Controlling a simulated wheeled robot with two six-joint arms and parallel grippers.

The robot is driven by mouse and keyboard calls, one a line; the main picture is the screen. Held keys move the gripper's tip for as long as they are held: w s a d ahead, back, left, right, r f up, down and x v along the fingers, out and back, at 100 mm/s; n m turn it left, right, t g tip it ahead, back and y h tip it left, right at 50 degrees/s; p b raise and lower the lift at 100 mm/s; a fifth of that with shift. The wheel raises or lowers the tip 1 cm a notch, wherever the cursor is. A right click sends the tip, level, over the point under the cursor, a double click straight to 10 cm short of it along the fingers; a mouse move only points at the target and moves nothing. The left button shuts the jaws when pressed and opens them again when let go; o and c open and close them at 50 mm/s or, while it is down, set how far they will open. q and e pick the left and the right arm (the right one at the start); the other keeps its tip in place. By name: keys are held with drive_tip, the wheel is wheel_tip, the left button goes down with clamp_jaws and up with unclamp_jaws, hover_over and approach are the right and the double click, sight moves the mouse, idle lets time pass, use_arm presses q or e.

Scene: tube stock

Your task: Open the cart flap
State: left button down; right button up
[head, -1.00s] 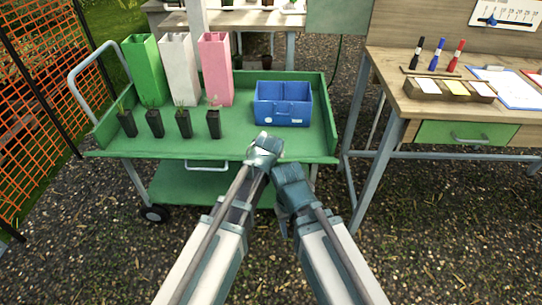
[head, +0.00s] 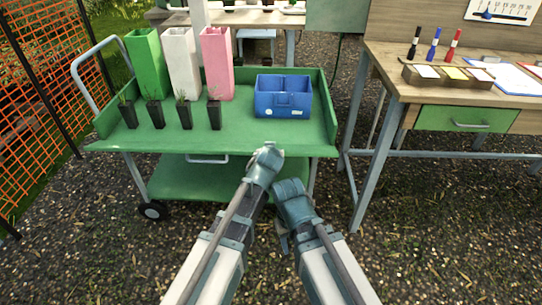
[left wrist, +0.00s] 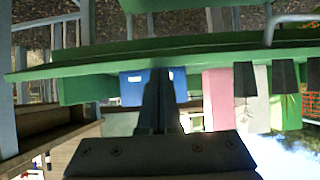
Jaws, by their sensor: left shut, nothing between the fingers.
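The green cart (head: 240,138) stands ahead on the left in the head view. Its front edge shows as a flat green strip, with no raised wall along it. A pale bar handle (head: 207,160) shows just below that edge; it also appears in the left wrist view (left wrist: 285,20), which is upside down. How far the flap is turned is hard to tell. My left gripper (head: 267,152) is shut and empty, just in front of the cart's front edge, right of the handle. My right gripper (head: 291,190) is beside it, lower and apart from the cart; its fingers are unclear.
A blue bin (head: 283,98), green, white and pink tall containers (head: 216,62) and several black seedling pots (head: 214,115) stand on the cart. A wooden workbench (head: 455,100) is at the right, an orange mesh fence (head: 40,110) at the left. Gravel in front is clear.

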use_arm(q)
drive_tip(key=shift+s+a+f+t+b, duration=0.15)
drive_tip(key=shift+s+f+b, duration=0.2)
drive_tip(key=shift+f+b, duration=0.6)
drive_tip(key=shift+s+d+f+t+b, duration=0.15)
drive_tip(key=shift+s+f+b, duration=0.2)
drive_tip(key=shift+f+b, duration=0.55)
use_arm(e)
drive_tip(key=shift+f, duration=2.25)
use_arm(q)
drive_tip(key=shift+s, duration=0.1)
use_arm(e)
drive_tip(key=shift+s, duration=0.1)
